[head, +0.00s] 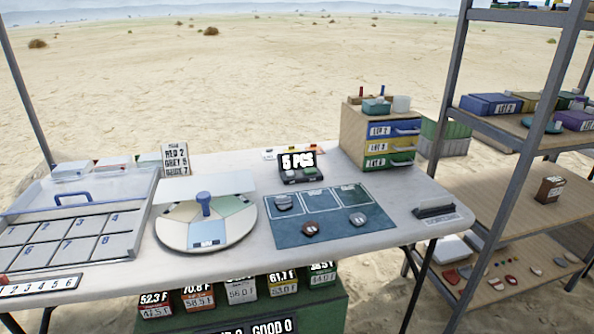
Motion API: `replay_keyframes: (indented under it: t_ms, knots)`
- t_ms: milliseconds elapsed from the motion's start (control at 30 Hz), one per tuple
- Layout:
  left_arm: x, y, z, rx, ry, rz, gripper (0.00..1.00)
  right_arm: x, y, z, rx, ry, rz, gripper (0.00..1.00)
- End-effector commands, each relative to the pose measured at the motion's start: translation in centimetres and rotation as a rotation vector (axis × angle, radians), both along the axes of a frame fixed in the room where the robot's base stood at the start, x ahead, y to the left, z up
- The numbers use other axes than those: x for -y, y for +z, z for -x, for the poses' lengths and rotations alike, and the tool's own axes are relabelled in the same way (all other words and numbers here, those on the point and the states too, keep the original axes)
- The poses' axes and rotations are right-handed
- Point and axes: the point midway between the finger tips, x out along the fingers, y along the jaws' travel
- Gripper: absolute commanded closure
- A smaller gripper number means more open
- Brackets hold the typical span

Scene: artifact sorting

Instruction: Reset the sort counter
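The sort counter (300,175) stands at the back middle of the white table. It is a small dark box whose display reads "5 PCS". A grey key and a green key seem to show on its front, but they are too small to tell clearly. Nothing touches or covers the counter. Neither of my grippers is in the head view.
A blue mat (330,232) with several stones lies in front of the counter. A round sectioned turntable (205,232) with a blue knob stands to its left. A drawer cabinet (350,135) stands behind right. A numbered tray (140,222) lies at left.

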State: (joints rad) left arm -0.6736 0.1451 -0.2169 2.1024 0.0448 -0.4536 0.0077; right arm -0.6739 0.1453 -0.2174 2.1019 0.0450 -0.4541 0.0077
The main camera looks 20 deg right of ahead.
Motion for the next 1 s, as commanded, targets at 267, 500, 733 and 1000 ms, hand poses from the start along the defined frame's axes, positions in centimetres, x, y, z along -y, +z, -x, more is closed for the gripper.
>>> replay_keyframes:
  t_ms: [267,500,733,1000]
  knots:
    - [0.01,0.0,0.0,0.0,0.0,0.0,0.64,0.0,-0.01,0.01,0.0,0.0,0.0,1.0]
    - [0.01,-0.01,0.01,-0.001,0.0,0.0,0.64,0.0,-0.01,0.01,0.0,0.0,0.0,1.0]
    - [0.02,-0.01,0.02,-0.001,0.0,0.0,0.64,0.0,-0.01,0.01,0.0,0.0,0.0,1.0]
    - [0.02,-0.02,0.02,-0.001,0.0,0.0,0.64,0.0,-0.01,0.01,0.0,0.0,0.0,1.0]
